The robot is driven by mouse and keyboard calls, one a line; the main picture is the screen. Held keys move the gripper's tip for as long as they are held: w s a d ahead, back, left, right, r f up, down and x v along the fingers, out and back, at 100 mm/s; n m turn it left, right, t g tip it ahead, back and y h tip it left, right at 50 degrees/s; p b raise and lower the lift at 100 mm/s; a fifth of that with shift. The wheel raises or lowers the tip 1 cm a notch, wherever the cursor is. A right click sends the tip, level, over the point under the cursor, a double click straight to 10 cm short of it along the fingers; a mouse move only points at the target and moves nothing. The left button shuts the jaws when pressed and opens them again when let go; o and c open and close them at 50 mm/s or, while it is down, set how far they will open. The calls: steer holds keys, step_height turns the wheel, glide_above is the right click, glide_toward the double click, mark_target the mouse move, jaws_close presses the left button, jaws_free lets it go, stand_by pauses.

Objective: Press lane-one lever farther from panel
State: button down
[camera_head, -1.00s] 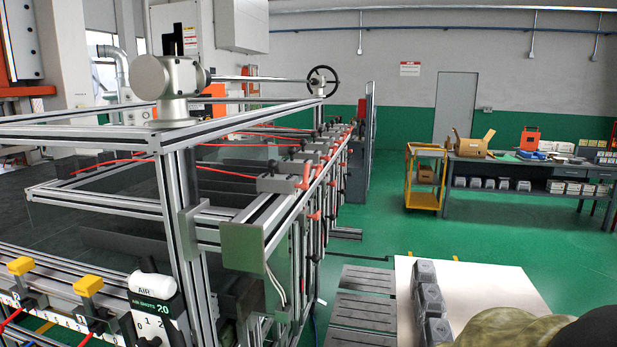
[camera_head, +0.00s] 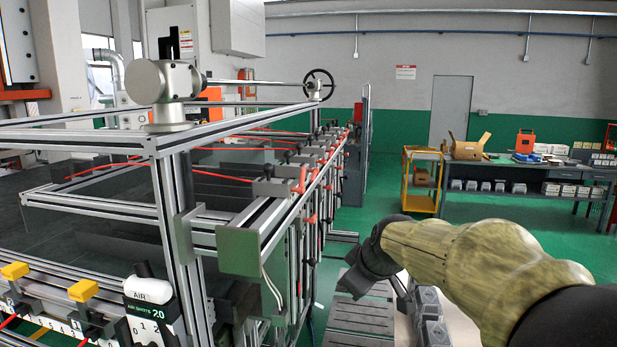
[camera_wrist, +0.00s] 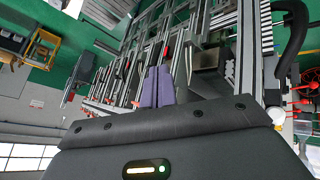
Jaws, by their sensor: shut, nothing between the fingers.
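Two yellow-topped levers sit on the front rail at the lower left of the head view. The one farther from the panel is the left yellow lever (camera_head: 15,271), near the picture's left edge. The other yellow lever (camera_head: 83,290) stands closer to the white and dark "AIR SHOTS 2.0" panel (camera_head: 148,291). My gripper (camera_wrist: 159,69) is shut and empty, its two purple-grey fingers together in the wrist view. In the head view my dark wrist is right of the frame, well away from both levers. I cannot make out the yellow levers in the wrist view.
An aluminium-profile frame (camera_head: 174,215) with red hoses and a grey end plate (camera_head: 238,251) stands between my arm and the levers. Grey blocks (camera_head: 428,303) lie below my arm. A yellow cart (camera_head: 423,180) and workbench (camera_head: 540,172) stand at the back right, with green floor before them.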

steer(key=w+a+r+n+t+y, duration=0.1)
steer(key=w+r+n, duration=0.1)
steer(key=r, duration=0.6)
steer(key=w+a+r+n+t+y, duration=0.1)
steer(key=w+r+n, duration=0.1)
steer(key=r+n, duration=0.2)
steer(key=w+a+r+n+t+y, duration=0.1)
steer(key=a+r+n+t, duration=0.1)
steer(key=r, duration=0.9)
steer(key=shift+w+r+n, duration=0.35)
steer(key=shift+w+n, duration=0.05)
steer(key=shift+n, duration=0.4)
steer(key=p, duration=0.7)
glide_toward(304, 174)
steer(key=x, duration=0.5)
steer(key=shift+r, duration=0.1)
steer(key=shift+p+x, duration=0.7)
steer(key=shift+x, duration=0.35)
steer(key=shift+s, duration=0.1)
